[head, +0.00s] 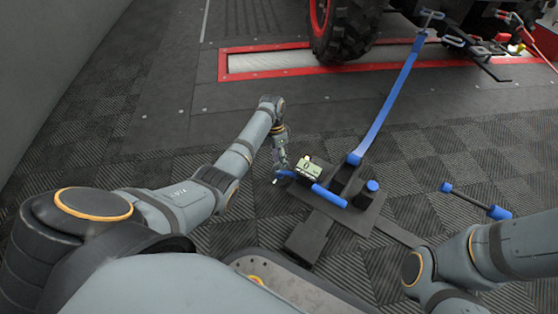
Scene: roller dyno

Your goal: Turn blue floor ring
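A dark floor plate (357,221) carries a small device with a display (308,166), a blue bar (329,196) and a blue round knob (372,186). A blue strap (388,107) runs from the vehicle down to this plate. I cannot tell which blue part is the floor ring. My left gripper (279,172) points down at the left side of the device, beside a small blue piece (287,173). Its fingers are too small to tell whether they are open, or touching that piece. My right arm enters at lower right; its gripper is outside the picture.
A vehicle tire (341,27) stands over the red-framed roller (270,61) at the back. A grey wall (52,72) is at left. The patterned floor between is mostly clear.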

